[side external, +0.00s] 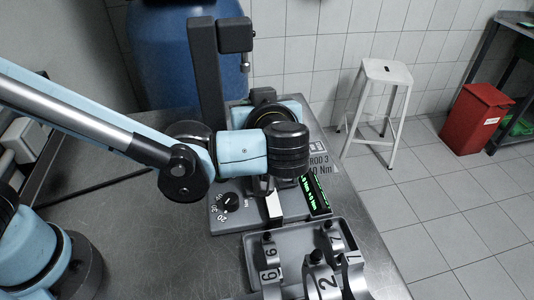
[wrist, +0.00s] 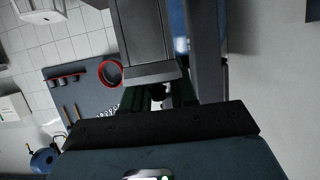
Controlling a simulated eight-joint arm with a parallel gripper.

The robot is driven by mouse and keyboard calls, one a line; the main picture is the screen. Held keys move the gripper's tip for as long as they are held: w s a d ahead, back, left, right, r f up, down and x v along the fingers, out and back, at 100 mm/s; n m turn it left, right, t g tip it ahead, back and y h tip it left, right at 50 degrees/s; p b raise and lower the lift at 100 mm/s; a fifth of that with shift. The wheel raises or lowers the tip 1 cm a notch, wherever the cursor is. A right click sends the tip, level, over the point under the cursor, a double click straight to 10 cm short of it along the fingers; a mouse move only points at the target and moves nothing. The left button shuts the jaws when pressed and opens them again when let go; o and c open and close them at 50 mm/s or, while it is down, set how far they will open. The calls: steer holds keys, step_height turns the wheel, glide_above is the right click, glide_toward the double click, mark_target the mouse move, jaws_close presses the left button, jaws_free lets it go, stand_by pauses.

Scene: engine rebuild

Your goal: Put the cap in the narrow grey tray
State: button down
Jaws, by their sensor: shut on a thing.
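My gripper (side external: 267,190) points down under the black wrist end, over the grey torque station (side external: 237,222), just behind the narrow grey tray. It is shut on a small part that I take to be the cap; the wrist mostly hides it. In the wrist view a small dark piece of it (wrist: 158,92) shows between the fingers. The grey tray (side external: 252,250) lies in front of the station at the bottom of the side view. Several metal caps with black bolt heads, some numbered, sit in it.
A lit green display (side external: 315,195) and a dial (side external: 230,202) are close to my gripper. A dark upright post (side external: 208,80) with an overhanging head rises behind it. The steel table (side external: 165,250) is clear to the left. A white stool (side external: 386,72) and red bin (side external: 476,118) stand beyond the table.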

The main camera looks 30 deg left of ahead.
steer(key=c, duration=0.9)
jaws_free()
steer(key=shift+f, duration=0.1)
steer(key=shift+v, duration=3.75)
